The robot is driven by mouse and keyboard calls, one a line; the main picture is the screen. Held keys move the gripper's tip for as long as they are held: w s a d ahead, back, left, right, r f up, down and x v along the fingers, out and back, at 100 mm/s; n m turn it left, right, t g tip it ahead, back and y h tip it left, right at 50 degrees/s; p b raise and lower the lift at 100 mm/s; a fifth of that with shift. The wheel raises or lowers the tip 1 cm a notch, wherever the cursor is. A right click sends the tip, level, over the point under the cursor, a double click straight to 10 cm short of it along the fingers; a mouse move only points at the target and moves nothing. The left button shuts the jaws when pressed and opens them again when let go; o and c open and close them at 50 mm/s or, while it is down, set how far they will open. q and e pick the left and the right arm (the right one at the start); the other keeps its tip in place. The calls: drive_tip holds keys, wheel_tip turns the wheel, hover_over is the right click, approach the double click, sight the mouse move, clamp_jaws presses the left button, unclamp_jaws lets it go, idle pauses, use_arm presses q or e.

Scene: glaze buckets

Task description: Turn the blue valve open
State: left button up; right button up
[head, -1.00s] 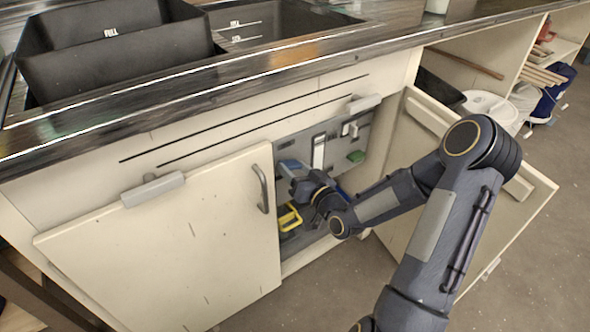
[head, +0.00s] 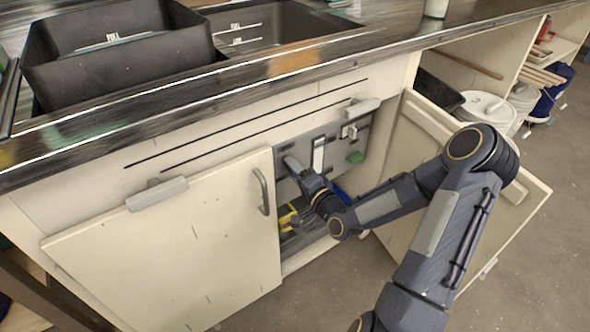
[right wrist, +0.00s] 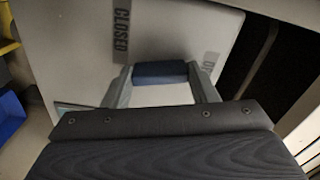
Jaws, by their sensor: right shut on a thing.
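The blue valve's handle (right wrist: 160,72) shows in the right wrist view as a short blue bar in front of a light grey panel (right wrist: 75,45). My right gripper (right wrist: 161,80) is shut on this handle, with one grey finger at each end of it. In the head view my right gripper (head: 293,166) reaches into the open cabinet at the grey panel (head: 330,138); the handle is mostly hidden there. My left gripper is not in view.
A closed cabinet door (head: 170,240) is left of the opening and an open door (head: 510,210) is right of it. A yellow item (head: 287,217) lies low inside the cabinet. The counter edge (head: 230,80) runs above, with a black bin (head: 120,75) on it.

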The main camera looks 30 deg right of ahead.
drive_tip(key=shift+m+p, duration=0.4)
drive_tip(key=shift+m, duration=1.2)
drive_tip(key=o, duration=1)
drive_tip(key=s, duration=0.2)
drive_tip(key=s+p, duration=0.1)
drive_tip(key=s, duration=0.4)
drive_tip(key=shift+s+d, duration=0.3)
drive_tip(key=shift+s, duration=0.1)
